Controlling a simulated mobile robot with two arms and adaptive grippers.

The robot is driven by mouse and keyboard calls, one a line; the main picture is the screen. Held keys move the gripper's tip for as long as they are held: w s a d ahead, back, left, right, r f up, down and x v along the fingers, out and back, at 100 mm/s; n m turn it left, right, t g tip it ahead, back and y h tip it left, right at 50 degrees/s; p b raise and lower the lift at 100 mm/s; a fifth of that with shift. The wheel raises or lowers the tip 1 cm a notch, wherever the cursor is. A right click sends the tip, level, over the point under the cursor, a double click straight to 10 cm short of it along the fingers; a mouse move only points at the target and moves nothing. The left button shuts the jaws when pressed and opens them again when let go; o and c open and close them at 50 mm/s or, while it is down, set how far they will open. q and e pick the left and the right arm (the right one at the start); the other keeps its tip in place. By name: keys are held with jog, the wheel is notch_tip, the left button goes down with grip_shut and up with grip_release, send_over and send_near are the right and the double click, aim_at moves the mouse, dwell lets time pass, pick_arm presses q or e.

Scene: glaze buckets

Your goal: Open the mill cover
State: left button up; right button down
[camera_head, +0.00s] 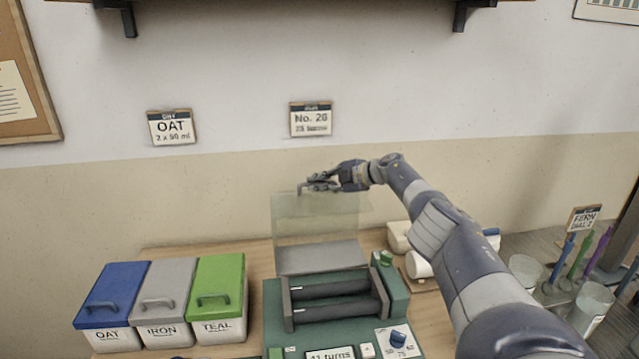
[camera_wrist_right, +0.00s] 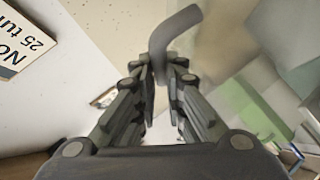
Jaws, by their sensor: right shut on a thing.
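The mill (camera_head: 274,312) is a green machine with two dark rollers (camera_head: 332,289) in its bed, on the wooden bench. Its clear cover (camera_head: 320,222) stands raised, about upright, behind the rollers, so the rollers are uncovered. My right gripper (camera_head: 318,184) is at the cover's top edge, shut on the grey bent cover handle (camera_wrist_right: 178,35). In the right wrist view the handle sits between the fingertips (camera_wrist_right: 160,72) of this gripper. The handle's joint to the cover is hard to make out. My left gripper is not in view.
Lidded bins in blue (camera_head: 112,290), grey (camera_head: 165,288) and green (camera_head: 219,284) stand left of the mill. White rolls (camera_head: 419,265) lie to its right. Clear beakers (camera_head: 590,305) and coloured tools (camera_head: 580,255) stand at the far right. A wall is close behind the cover.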

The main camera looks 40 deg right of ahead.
jog(key=shift+w+d+r+t, duration=0.1)
jog(key=shift+w+r+t, duration=0.05)
jog(key=shift+r, duration=0.25)
jog(key=shift+w+d+r+t, duration=0.1)
jog(key=shift+r+t, duration=0.05)
jog(key=shift+r, duration=0.25)
jog(key=c, duration=1.7)
grip_release()
jog(key=shift+o, duration=0.2)
jog(key=shift+w+f, duration=0.3)
jog(key=shift+f, duration=0.15)
jog(key=shift+s+f, duration=0.1)
jog(key=shift+s, duration=0.05)
